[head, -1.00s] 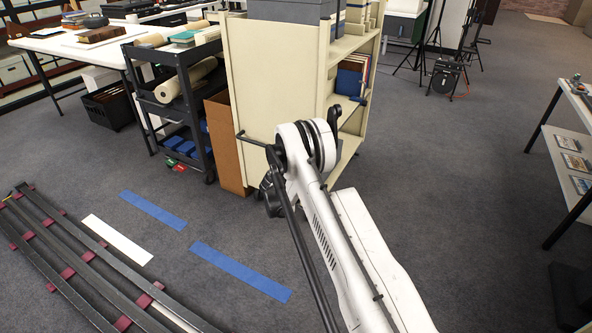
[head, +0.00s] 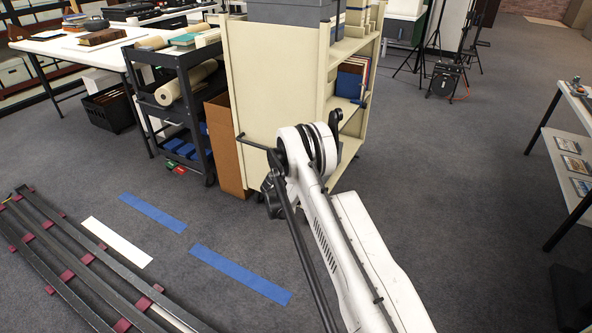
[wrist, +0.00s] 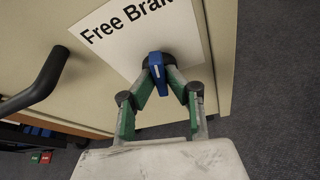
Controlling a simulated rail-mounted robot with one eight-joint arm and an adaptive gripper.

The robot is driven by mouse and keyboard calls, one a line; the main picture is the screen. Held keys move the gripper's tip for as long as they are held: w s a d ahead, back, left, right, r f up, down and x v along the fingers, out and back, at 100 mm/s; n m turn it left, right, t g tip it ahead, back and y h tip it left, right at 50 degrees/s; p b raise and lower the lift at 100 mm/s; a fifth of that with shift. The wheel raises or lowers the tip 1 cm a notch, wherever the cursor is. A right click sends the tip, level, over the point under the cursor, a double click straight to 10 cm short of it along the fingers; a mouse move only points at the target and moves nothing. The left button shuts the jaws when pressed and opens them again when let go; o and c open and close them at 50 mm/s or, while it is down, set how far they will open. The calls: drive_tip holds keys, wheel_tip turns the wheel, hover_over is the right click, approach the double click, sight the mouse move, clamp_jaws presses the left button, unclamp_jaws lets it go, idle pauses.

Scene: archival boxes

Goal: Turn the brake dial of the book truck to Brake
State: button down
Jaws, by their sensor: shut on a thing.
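The book truck (head: 270,85) is a cream metal cart in the middle of the head view. In the wrist view its end panel (wrist: 120,75) carries a tilted white label (wrist: 125,32) reading "Free Brak", with the rest cut off. The brake dial (wrist: 157,68) has a blue lever with a white mark, on a dark round base below the label. My gripper (wrist: 160,76) has its green and grey fingers shut on the blue lever, one on each side. I cannot tell which word the mark points at. In the head view, my arm hides the dial and gripper.
The truck's black handle (wrist: 42,80) juts out left of the dial. A brown board (head: 225,145) and a black cart (head: 180,100) with rolls stand left of the truck. Floor rails (head: 75,265) lie at lower left. The carpet (head: 440,180) right of the truck is clear.

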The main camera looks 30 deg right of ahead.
drive_tip(key=m, duration=0.1)
drive_tip(key=m+t, duration=0.1)
drive_tip(key=shift+s+d+f+m+t+y, duration=0.1)
drive_tip(key=shift+d+m+t+y, duration=0.05)
drive_tip(key=shift+m+t+y, duration=0.2)
drive_tip(key=c, duration=1.8)
unclamp_jaws()
drive_tip(key=shift+o, duration=0.2)
drive_tip(key=v, duration=1.2)
